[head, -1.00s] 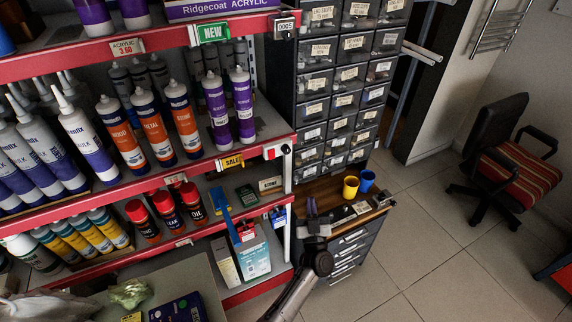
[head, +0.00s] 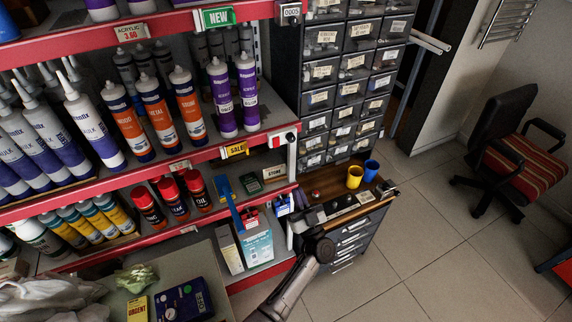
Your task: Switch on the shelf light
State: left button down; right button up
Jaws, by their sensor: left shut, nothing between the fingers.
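A white switch box with a red part (head: 283,139) sits on the red front edge of the middle shelf, at its right end. Which way the switch is set is too small to tell. My left gripper (head: 299,203) is below it, near the right end of the lower shelf and in front of the drawer cabinet's worktop. It is shut and empty, seen foreshortened and partly hidden by its own wrist. It is apart from the switch box. No lamp is clearly visible. My right gripper is out of view.
Caulk tubes (head: 90,122) and red-capped cans (head: 172,198) crowd the shelves. A blue-and-white carton (head: 256,243) stands left of my gripper. A yellow cup (head: 354,177) and a blue cup (head: 370,170) stand on the worktop. Open floor lies right, before a chair (head: 508,155).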

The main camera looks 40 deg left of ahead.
aim_at(277, 143)
pick_arm(q)
jog(key=shift+w+a+f+x, duration=0.15)
jog(key=shift+a+f+x, duration=0.15)
jog(key=shift+x, duration=1.8)
jog(key=shift+w+a+f+x, duration=0.2)
jog(key=shift+f+x, duration=0.25)
jog(key=shift+x, duration=1.7)
jog(key=shift+w+a+f+x, duration=0.1)
jog(key=shift+a+f+x, duration=0.2)
jog(key=shift+x, duration=1.8)
